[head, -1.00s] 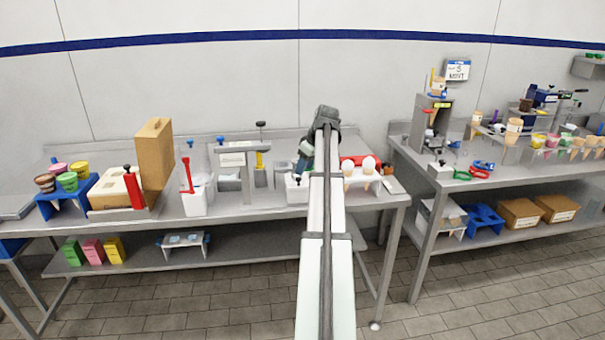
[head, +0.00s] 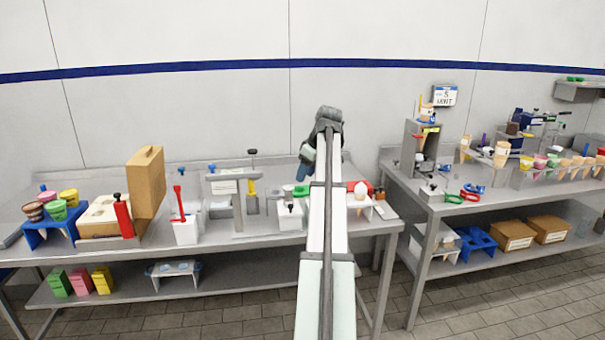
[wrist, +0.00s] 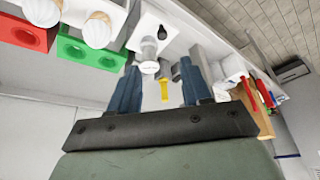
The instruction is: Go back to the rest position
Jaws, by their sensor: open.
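My gripper (wrist: 157,90) shows in the wrist view with its two blue fingers spread apart and nothing between them. In the head view my gripper (head: 304,168) is above the right part of the left bench (head: 270,226), mostly hidden behind my arm. In the wrist view two white-topped cones (wrist: 97,30) stand at the upper left, beside a green holder (wrist: 88,52) and a red holder (wrist: 30,34), all apart from the fingers. In the head view one cone (head: 361,190) shows just right of my arm.
A white tub with a red tool (head: 186,231), a grey stand (head: 225,187) and a tall brown box (head: 146,182) stand on the left bench. The right bench (head: 440,207) holds cones, cups and tools. The wall space above the left bench is clear.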

